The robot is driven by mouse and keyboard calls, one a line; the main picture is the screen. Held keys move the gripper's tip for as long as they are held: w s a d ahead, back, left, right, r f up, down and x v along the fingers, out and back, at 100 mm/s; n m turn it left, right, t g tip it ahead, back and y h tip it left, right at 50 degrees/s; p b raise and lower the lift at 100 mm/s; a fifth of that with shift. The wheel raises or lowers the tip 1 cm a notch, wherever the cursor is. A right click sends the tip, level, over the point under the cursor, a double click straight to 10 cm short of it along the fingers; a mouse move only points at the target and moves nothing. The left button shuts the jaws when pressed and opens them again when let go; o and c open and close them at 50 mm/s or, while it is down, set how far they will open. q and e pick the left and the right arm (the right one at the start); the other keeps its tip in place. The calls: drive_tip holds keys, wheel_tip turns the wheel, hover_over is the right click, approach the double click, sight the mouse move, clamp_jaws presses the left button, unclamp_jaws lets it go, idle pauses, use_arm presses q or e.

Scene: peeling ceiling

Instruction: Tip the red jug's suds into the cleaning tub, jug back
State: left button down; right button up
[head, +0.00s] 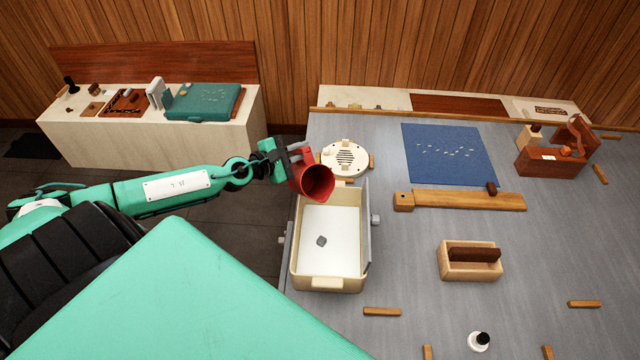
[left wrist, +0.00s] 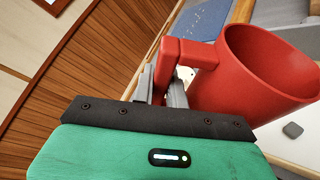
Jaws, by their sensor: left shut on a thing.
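The red jug (head: 317,182) is tilted above the far end of the cleaning tub, its open mouth turned toward the tub and the camera. My left gripper (head: 295,152) is shut on the jug's handle, which also shows between the fingers in the left wrist view (left wrist: 168,85). The jug's body (left wrist: 255,75) is to the right there, and no suds show inside the part of it I can see. The cream cleaning tub (head: 338,284) stands on the grey table with a white floor and a small grey block (head: 321,240) in it. My right gripper is not in view.
A round cream slotted disc (head: 345,158) lies just behind the tub. A blue mat (head: 448,155), a wooden bar (head: 465,201) and a wooden box with a brush (head: 470,262) lie to the right. A side bench (head: 150,146) stands at the left. Table space right of the tub is mostly clear.

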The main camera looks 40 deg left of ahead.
use_arm(q)
drive_tip(key=shift+w+a+f+n+g+b, duration=0.4)
drive_tip(key=shift+a+n+b, duration=0.2)
drive_tip(key=shift+n, duration=0.4)
drive_tip(key=shift+a+h, duration=0.1)
drive_tip(key=shift+h, duration=0.2)
drive_tip(key=shift+r, duration=0.1)
